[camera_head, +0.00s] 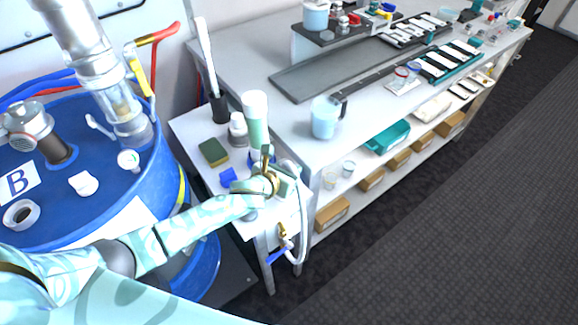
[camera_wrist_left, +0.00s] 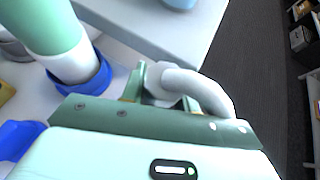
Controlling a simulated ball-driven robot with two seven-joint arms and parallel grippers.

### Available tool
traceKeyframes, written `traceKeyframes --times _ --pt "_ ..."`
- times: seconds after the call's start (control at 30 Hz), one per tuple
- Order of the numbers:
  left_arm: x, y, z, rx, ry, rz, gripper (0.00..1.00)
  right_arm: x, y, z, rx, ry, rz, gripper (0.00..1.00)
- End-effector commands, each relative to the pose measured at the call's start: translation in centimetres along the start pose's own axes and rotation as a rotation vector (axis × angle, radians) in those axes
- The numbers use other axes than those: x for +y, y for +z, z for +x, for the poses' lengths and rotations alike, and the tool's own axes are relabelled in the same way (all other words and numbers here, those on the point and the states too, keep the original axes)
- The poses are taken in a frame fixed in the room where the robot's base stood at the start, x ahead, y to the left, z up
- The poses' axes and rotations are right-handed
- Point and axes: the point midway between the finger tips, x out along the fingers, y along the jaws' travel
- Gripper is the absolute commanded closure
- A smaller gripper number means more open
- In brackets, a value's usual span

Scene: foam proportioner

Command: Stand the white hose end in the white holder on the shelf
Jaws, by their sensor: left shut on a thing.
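My left gripper (camera_head: 267,180) is over the near end of the small white shelf. It is shut on the white hose end, and the white hose (camera_head: 303,215) hangs from it beside the shelf in a loop. In the left wrist view the curved white hose (camera_wrist_left: 205,92) comes out between the fingers of the left gripper (camera_wrist_left: 158,84). A tall white and green cylinder (camera_head: 256,118) stands upright in a blue ring just behind the gripper. I cannot tell which thing is the white holder; the gripper may hide it. My right gripper is not in view.
A green-yellow sponge (camera_head: 213,152), a blue block (camera_head: 228,176), a grey-white jar (camera_head: 238,130) and a black cup with a brush (camera_head: 219,108) stand on the shelf. A blue drum (camera_head: 110,215) is left. A white bench (camera_head: 270,110) with a jug (camera_head: 325,118) is right.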

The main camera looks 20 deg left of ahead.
Motion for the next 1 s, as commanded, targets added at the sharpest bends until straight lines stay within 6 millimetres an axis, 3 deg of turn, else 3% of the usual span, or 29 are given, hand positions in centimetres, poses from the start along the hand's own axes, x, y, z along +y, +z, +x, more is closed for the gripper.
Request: traceKeyframes --times 1.0 --pt "-0.01 -0.04 -0.12 -0.002 0.000 -0.001 1.00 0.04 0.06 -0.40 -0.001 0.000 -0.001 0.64"
